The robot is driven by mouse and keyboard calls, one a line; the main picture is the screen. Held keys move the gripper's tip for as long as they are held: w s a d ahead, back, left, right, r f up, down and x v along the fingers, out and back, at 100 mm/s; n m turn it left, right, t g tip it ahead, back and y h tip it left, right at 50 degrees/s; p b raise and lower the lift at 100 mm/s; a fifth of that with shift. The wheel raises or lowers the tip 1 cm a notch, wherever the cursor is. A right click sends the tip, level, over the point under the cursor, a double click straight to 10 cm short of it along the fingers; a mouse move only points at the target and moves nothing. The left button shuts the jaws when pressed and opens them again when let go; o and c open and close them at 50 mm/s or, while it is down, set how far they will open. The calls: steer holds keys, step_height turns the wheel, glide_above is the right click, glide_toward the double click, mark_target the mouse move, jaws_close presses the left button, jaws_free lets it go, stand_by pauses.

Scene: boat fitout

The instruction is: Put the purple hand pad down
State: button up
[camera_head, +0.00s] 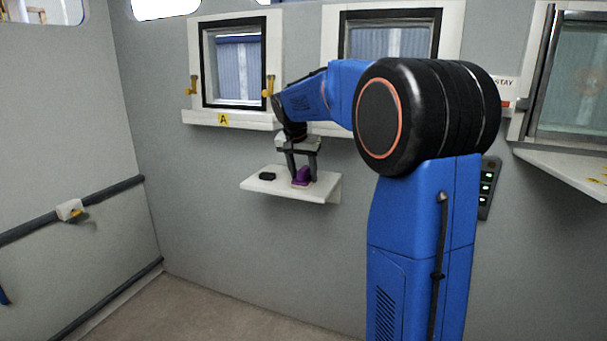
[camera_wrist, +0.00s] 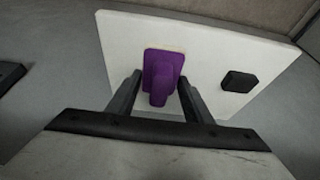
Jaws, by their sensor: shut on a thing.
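The purple hand pad (camera_head: 301,177) is at the white wall shelf (camera_head: 322,192), near the shelf's right part in the head view. It has a flat base with a raised grip. In the wrist view the purple hand pad (camera_wrist: 163,66) shows between the two fingers, over the white shelf (camera_wrist: 122,45). My gripper (camera_head: 303,180) points down and is shut on the pad; it also shows in the wrist view (camera_wrist: 160,85). The pad's base looks to be at or very near the shelf surface; I cannot tell if it touches.
A small black block (camera_head: 267,176) lies on the shelf, left of the pad; it also shows in the wrist view (camera_wrist: 239,81). A window with a yellow A label (camera_head: 223,120) is above. A dark rail (camera_head: 110,190) runs along the left wall. Bare shelf surface lies around the pad.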

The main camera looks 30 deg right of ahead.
steer(key=o, duration=1.2)
steer(key=shift+f, duration=0.15)
steer(key=v, duration=1.2)
steer(key=s+a+f+n+t+y, duration=0.1)
steer(key=s+a+f+n, duration=0.25)
steer(key=s, duration=0.55)
steer(key=s+a+f+n+y, duration=0.1)
steer(key=s+a+f+n, duration=0.15)
steer(key=s+a, duration=0.45)
steer(key=s+a+f+n, duration=0.2)
steer(key=s+f, duration=0.6)
steer(key=s, duration=0.2)
steer(key=s+a+f+n+t+y, duration=0.1)
steer(key=s+a+f+n, duration=0.1)
steer(key=s+f, duration=0.7)
steer(key=shift+s+a+y, duration=0.15)
steer(key=shift+s+y, duration=0.15)
steer(key=shift+s, duration=0.65)
